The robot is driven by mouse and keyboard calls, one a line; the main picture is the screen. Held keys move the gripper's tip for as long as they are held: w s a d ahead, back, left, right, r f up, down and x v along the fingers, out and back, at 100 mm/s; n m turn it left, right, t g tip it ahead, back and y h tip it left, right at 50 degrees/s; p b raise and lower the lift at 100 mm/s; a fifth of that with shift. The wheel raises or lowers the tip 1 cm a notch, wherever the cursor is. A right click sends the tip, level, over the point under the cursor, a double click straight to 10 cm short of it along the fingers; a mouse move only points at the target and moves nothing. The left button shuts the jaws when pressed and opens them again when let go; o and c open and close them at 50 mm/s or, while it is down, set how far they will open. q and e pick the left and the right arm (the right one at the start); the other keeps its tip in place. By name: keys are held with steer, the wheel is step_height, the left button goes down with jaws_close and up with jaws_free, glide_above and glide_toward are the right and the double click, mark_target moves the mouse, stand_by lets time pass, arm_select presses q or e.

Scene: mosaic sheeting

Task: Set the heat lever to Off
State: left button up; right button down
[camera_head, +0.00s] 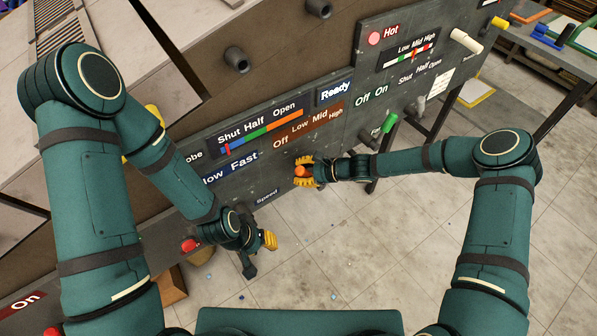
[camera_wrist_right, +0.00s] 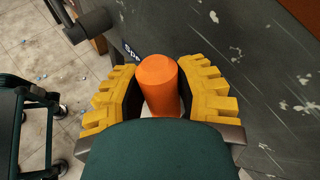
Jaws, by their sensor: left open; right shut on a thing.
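The heat lever's orange knob (camera_head: 301,171) sticks out from the dark panel, below the brown label strip (camera_head: 308,124) reading Off, Low, Mid, High. My right gripper (camera_head: 304,173) is shut on this knob. In the right wrist view the orange knob (camera_wrist_right: 160,84) stands between the yellow ridged fingers of the right gripper (camera_wrist_right: 160,95). The lever's shaft and slot are hidden, so I cannot tell which mark it stands at. My left gripper (camera_head: 260,250) is open and empty, low in front of the panel, apart from the lever.
A green-handled lever (camera_head: 389,123) and a grey lever (camera_head: 419,104) stand to the right on the panel. A red knob (camera_head: 190,245) is at lower left. The tiled floor (camera_head: 340,250) between my arms is mostly clear.

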steer(key=shift+s+f, duration=0.15)
steer(key=shift+f, duration=0.1)
steer(key=c, duration=0.6)
jaws_free()
steer(key=shift+c, duration=0.2)
steer(key=shift+r, duration=0.1)
steer(key=shift+r, duration=0.1)
steer(key=shift+d+r, duration=0.1)
steer(key=shift+d, duration=0.2)
steer(key=v, duration=1.1)
steer(key=shift+s, duration=0.2)
steer(key=shift+r, duration=0.1)
steer(key=s+f+n+h, duration=0.3)
steer(key=s+n+h, duration=0.1)
steer(key=s+n, duration=0.3)
steer(key=s+f+n+g+h, duration=0.1)
steer(key=s+f+n+h, duration=0.2)
steer(key=s+n, duration=0.4)
steer(key=s+h, duration=0.1)
steer(key=s, duration=0.4)
steer(key=shift+f+n+g, duration=0.3)
steer(key=shift+f+n, duration=0.1)
